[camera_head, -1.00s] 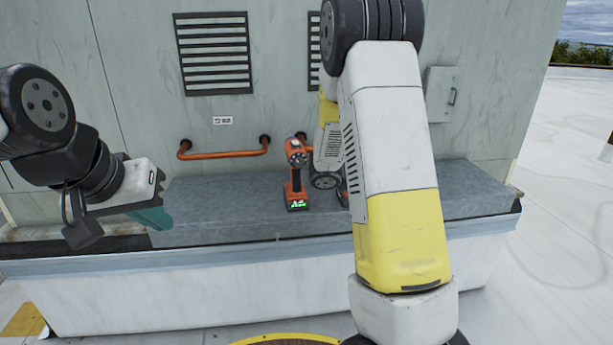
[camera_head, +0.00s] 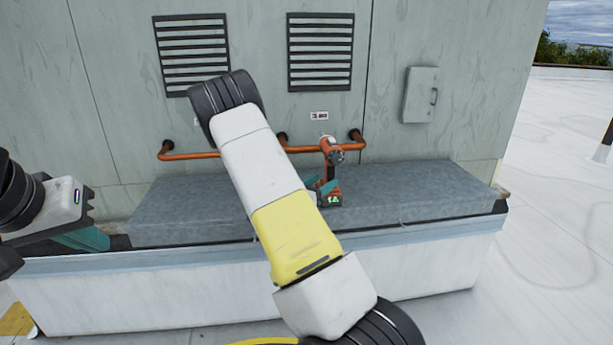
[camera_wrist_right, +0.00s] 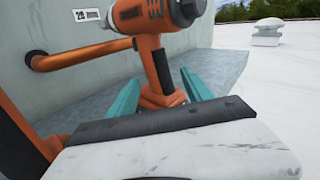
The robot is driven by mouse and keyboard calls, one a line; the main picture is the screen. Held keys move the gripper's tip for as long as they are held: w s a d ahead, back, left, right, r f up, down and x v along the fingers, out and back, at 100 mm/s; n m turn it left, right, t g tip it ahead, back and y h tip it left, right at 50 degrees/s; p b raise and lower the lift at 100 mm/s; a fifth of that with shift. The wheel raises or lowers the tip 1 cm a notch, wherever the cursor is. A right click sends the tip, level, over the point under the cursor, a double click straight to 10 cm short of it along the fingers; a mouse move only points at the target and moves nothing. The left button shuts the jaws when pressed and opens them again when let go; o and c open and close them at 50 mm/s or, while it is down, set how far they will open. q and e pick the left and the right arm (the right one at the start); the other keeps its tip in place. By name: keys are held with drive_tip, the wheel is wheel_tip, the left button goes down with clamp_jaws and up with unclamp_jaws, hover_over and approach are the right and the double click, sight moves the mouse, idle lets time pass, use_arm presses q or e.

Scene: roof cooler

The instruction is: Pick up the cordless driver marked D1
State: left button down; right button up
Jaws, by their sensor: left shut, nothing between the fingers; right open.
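An orange cordless driver with a grey nose (camera_head: 331,155) stands upright on the grey ledge, a green display at its foot. I cannot read a D1 mark. My right gripper (camera_head: 321,187) is open at its handle. In the right wrist view the driver (camera_wrist_right: 155,52) shows between the teal fingers (camera_wrist_right: 160,80), with visible gaps at both sides; depth is unclear. Another orange and black thing (camera_wrist_right: 20,125) is cut off at that view's left edge, perhaps a second driver. My left gripper (camera_head: 90,239) is shut and empty at the ledge's left end.
The grey ledge (camera_head: 420,190) runs along the wall, clear right of the driver. Orange handrails (camera_head: 195,155) project from the wall behind. My right forearm hides the ledge's middle. A wall box (camera_head: 420,95) hangs at right.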

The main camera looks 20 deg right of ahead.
drive_tip(key=shift+w+f, duration=0.15)
drive_tip(key=shift+w, duration=0.15)
drive_tip(key=shift+w+d+n, duration=0.2)
drive_tip(key=shift+n, duration=0.1)
drive_tip(key=x, duration=0.7)
drive_tip(key=shift+d, duration=0.25)
clamp_jaws()
idle(0.6)
drive_tip(key=shift+r, duration=0.25)
